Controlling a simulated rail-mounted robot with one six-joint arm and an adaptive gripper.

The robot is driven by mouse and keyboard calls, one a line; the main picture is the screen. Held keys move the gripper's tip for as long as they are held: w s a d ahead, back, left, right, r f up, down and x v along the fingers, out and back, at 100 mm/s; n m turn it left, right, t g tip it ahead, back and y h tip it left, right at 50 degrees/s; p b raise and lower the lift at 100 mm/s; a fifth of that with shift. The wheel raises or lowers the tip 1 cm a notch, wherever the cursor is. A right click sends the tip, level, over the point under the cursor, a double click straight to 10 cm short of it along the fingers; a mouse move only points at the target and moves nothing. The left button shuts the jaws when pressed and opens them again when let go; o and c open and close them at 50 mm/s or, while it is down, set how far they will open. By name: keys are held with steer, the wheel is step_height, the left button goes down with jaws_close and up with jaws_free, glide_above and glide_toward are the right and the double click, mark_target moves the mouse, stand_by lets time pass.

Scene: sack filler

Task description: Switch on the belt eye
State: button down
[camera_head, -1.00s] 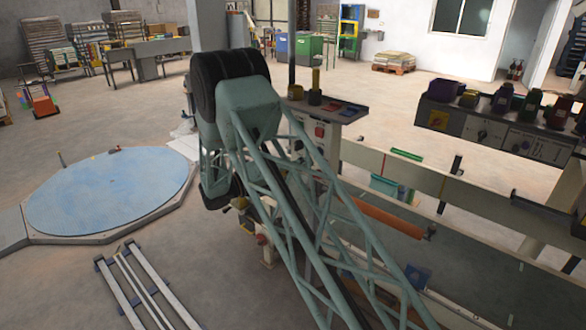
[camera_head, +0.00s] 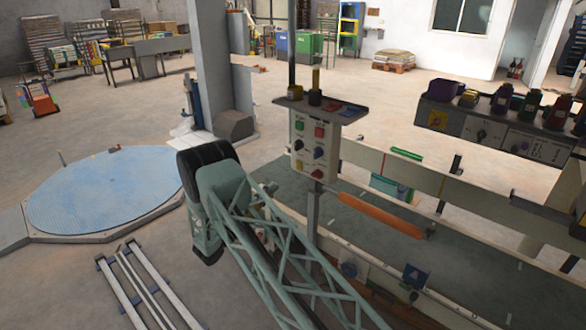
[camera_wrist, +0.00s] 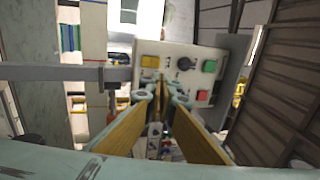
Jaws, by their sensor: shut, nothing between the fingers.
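A pale control panel (camera_head: 314,150) stands on a post beside the conveyor, with coloured buttons and dark knobs on its face. In the wrist view a pale panel (camera_wrist: 226,58) shows a yellow button (camera_wrist: 150,61), a black knob (camera_wrist: 185,63), a green button (camera_wrist: 209,66) and a red button (camera_wrist: 203,95). No readable label shows which control belongs to the belt eye. My gripper (camera_wrist: 163,88) is shut and empty, its fingers in front of the panel's lower left part, which they partly hide. Contact cannot be told. The arm hides most of my gripper in the head view.
A shelf (camera_head: 335,108) with small items tops the panel. A second control box (camera_head: 510,137) carries several dark jars. A blue round platform (camera_head: 105,190) lies at left. A grey bar (camera_wrist: 50,73) crosses the wrist view's left.

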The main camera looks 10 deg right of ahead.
mark_target(297, 162)
steer(key=shift+a+f, duration=0.2)
steer(key=shift+w, duration=0.1)
steer(key=shift+b+x, duration=0.85)
steer(key=shift+x, duration=6.1)
steer(key=shift+w+a+r+p, duration=0.1)
steer(key=shift+w+r+p, duration=0.1)
steer(key=shift+p, duration=0.1)
